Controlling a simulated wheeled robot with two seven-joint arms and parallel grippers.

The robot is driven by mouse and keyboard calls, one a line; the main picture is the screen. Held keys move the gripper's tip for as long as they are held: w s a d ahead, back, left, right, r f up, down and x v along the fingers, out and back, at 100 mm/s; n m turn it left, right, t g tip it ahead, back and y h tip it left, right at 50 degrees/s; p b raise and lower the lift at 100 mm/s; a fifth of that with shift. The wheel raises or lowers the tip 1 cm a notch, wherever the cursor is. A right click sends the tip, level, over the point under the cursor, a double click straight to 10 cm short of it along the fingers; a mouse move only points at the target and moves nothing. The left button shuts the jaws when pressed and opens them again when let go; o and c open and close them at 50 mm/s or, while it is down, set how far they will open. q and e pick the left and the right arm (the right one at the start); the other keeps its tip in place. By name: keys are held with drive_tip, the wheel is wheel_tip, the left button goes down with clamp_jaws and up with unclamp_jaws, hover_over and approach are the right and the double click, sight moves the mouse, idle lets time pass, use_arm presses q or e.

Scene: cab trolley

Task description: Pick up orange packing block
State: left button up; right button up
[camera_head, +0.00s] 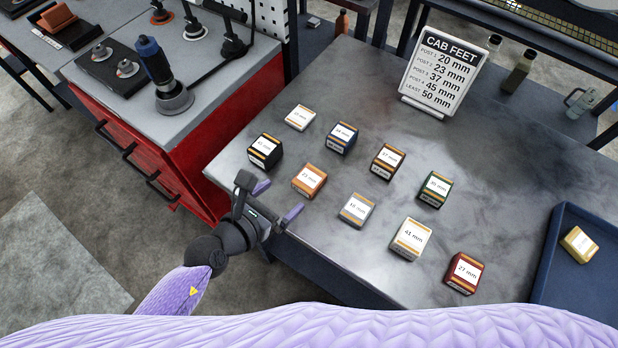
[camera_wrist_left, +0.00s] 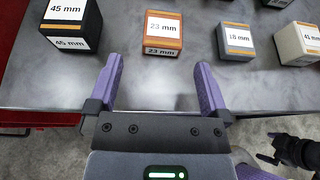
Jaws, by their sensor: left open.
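The orange packing block (camera_head: 309,180), labelled 23 mm, sits on the grey metal table (camera_head: 330,260) near its left front edge. It also shows at the top middle of the left wrist view (camera_wrist_left: 162,35). My left gripper (camera_head: 277,200) is open and empty at the table's edge, just short of the block. In the left wrist view its purple fingers (camera_wrist_left: 160,70) point toward the block, which lies beyond the tips, between their lines. A dark jointed part at the lower right of that view may be my right gripper (camera_wrist_left: 293,150); its jaws are unclear.
A black 45 mm block (camera_head: 265,151) stands left of the orange one and a grey block (camera_head: 356,210) right of it. Several other labelled blocks stand around. A blue tray (camera_head: 548,262) holds a yellow block (camera_head: 579,244). A CAB FEET sign (camera_head: 443,70) stands behind.

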sight(308, 179)
use_arm(q)
drive_tip(key=b+x, duration=0.1)
drive_tip(key=x, duration=0.3)
drive_tip(key=b+x, duration=0.2)
drive_tip(key=x, duration=0.3)
drive_tip(key=shift+s+d+f, duration=0.1)
drive_tip(key=shift+s+f, duration=0.15)
drive_tip(key=shift+r, duration=0.1)
drive_tip(key=c, duration=1.1)
wheel_tip(308, 179, up, 10)
drive_tip(key=p, duration=0.7)
drive_tip(key=shift+r, duration=0.1)
drive_tip(key=shift+c, duration=0.2)
